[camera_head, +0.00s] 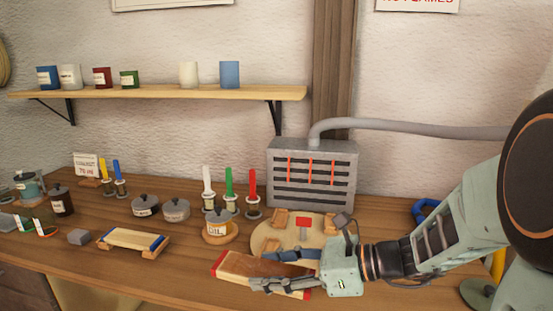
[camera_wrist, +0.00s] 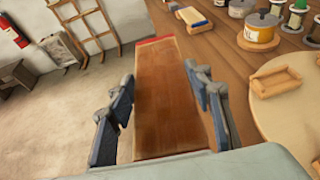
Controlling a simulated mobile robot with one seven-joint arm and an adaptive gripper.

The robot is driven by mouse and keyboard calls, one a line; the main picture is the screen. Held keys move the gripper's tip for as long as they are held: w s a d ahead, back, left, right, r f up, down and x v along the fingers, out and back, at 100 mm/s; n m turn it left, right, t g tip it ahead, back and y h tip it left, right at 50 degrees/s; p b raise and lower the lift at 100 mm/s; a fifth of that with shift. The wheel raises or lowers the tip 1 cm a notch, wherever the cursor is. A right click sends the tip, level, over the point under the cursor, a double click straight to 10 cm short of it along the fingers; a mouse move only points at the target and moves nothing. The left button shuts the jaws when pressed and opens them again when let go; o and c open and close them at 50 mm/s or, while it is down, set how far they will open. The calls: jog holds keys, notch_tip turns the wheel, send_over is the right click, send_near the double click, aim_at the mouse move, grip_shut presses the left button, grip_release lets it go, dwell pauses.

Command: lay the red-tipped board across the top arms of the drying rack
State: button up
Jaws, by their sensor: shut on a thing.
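The red-tipped board (camera_head: 236,266) is a flat brown plank with red ends. It also shows in the wrist view (camera_wrist: 166,95), pointing away from me, with its red far end in sight and its near end hidden by my gripper's body. My gripper (camera_head: 262,271) is shut on the board, one finger along each long side; both fingers also show in the wrist view (camera_wrist: 158,82). The board is over the front of the bench, left of the round wooden disc. A wooden frame (camera_wrist: 84,28) stands by the wall in the wrist view; it may be the drying rack.
The round disc (camera_head: 262,240) carries wooden blocks and a red-topped piece. A grey slotted box (camera_head: 311,174) stands behind it. Coloured candles, lidded pots (camera_head: 145,205) and a blue-ended board (camera_head: 132,238) on supports occupy the bench's left. Floor (camera_wrist: 40,120) beside the bench looks clear.

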aim_at(303, 271)
jog(key=w+d+f, duration=0.1)
jog(key=d, duration=0.1)
jog(key=w+d+f+m+t, duration=0.1)
jog(key=w+d+f, duration=0.1)
jog(key=w+d+f+t, duration=0.1)
jog(key=d, duration=0.2)
jog(key=shift+w+f+m+h, duration=0.2)
jog(key=shift+f+m+h, duration=0.05)
jog(key=shift+m+h, duration=0.15)
jog(key=shift+m+t+h, duration=0.7)
jog(key=shift+m+t, duration=0.2)
jog(key=d+f, duration=0.1)
jog(key=d, duration=0.1)
jog(key=w+d+f, duration=0.1)
jog(key=d+f, duration=0.1)
jog(key=w+d+f, duration=0.1)
jog(key=d+f, duration=0.1)
jog(key=d, duration=0.1)
jog(key=shift+w+f, duration=0.15)
jog(key=shift+w, duration=0.05)
jog(key=shift+w+d+r+p, duration=0.1)
jog(key=shift+d+r+p, duration=0.3)
jog(key=shift+p, duration=0.5)
notch_tip(303, 271, up, 8)
jog(key=p, duration=1.4)
jog(key=shift+f, duration=0.2)
jog(key=f, duration=0.2)
jog(key=s+f, duration=0.1)
jog(key=f, duration=0.2)
jog(key=shift+s+a, duration=0.2)
